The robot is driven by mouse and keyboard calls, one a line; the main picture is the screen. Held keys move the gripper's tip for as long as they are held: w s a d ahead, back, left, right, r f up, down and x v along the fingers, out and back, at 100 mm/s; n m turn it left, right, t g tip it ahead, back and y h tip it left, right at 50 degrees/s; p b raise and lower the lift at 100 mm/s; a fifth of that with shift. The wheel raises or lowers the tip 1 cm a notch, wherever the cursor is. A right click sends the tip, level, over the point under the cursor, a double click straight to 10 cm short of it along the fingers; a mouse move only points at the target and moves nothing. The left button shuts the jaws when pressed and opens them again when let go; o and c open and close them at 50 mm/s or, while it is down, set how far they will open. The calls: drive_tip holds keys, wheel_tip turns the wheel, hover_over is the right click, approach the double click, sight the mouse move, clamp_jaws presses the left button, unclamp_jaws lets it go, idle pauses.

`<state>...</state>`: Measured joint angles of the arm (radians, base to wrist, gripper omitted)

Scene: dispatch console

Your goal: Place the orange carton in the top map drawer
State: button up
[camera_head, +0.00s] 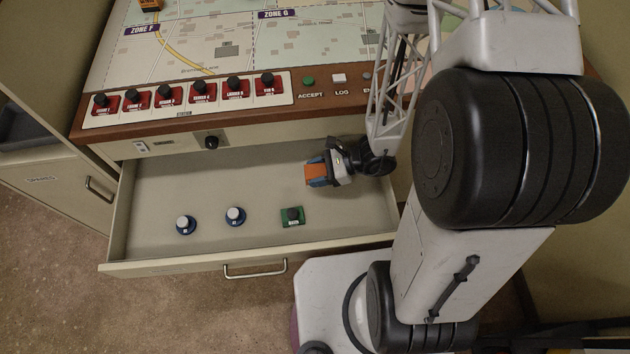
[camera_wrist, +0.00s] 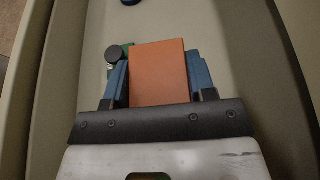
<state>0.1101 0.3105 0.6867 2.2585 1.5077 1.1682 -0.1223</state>
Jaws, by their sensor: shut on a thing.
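The orange carton (camera_head: 317,174) is between the blue fingers of my gripper (camera_head: 319,174), which is shut on it. In the head view the carton is over the right part of the open top map drawer (camera_head: 165,245). In the wrist view the carton (camera_wrist: 159,74) is held between both fingers of my gripper (camera_wrist: 158,82), with the drawer floor (camera_wrist: 228,40) beyond it. I cannot tell whether the carton touches the drawer floor.
In the drawer are two blue-based knobs (camera_head: 186,224) (camera_head: 235,216) and a green block with a black knob (camera_head: 293,216). A row of red switches (camera_head: 167,96) lines the console above. An orange block (camera_head: 150,4) is on the map.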

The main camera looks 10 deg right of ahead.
drive_tip(key=shift+f, duration=0.9)
drive_tip(key=shift+f, duration=0.15)
drive_tip(key=shift+f, duration=1.95)
drive_tip(key=shift+f, duration=0.15)
drive_tip(key=o, duration=0.9)
drive_tip(key=shift+o, duration=0.2)
drive_tip(key=shift+d+r, duration=0.1)
drive_tip(key=shift+r, duration=0.1)
drive_tip(key=shift+v, duration=5.9)
